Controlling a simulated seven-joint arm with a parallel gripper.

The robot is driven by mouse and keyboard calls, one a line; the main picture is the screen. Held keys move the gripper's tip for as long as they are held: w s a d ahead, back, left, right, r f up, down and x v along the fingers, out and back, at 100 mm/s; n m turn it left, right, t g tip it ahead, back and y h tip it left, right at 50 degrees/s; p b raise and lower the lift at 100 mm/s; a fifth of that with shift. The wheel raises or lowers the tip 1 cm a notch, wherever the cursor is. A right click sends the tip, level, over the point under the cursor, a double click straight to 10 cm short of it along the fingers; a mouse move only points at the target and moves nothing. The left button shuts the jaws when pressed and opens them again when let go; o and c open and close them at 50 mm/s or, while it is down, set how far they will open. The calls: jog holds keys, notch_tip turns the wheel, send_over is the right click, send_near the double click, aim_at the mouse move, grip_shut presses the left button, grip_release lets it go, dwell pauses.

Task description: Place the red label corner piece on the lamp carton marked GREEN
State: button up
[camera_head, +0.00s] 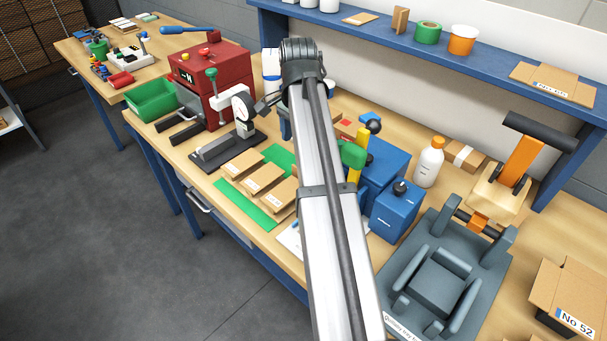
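Several small brown cartons with white labels lie in a row on a green mat (257,216), left of my arm: a back one (241,164), a middle one (262,179) and a front one (284,192). Their label print is too small to read, so I cannot tell which is marked GREEN. A small red patch (346,122) shows on a brown piece right of my arm, partly hidden; I cannot tell whether it is the red label corner piece. My arm crosses the middle of the view, and my gripper is hidden behind its upper end.
A dial gauge stand (212,154) and a red press (210,75) stand left of the cartons. Blue boxes (395,211), a white bottle (428,165) and a grey fixture (436,285) stand right of my arm. A blue shelf (400,42) runs along the back.

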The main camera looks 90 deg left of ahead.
notch_tip(320, 180, up, 4)
send_over(294, 177)
jog(key=w+a, duration=0.1)
jog(key=a, duration=0.1)
jog(key=s+d+m+t+y, duration=0.5)
jog(key=d+m, duration=0.1)
jog(key=m, duration=1.2)
jog(key=s+d+m+t+y, duration=0.4)
jog(key=s+d+m+y, duration=0.1)
jog(key=m, duration=1.3)
notch_tip(294, 177, down, 8)
jog(key=shift+n, duration=0.4)
jog(key=x, duration=1.3)
jog(key=shift+w+f, duration=0.3)
jog(key=shift+w, duration=0.15)
jog(key=c, duration=1.2)
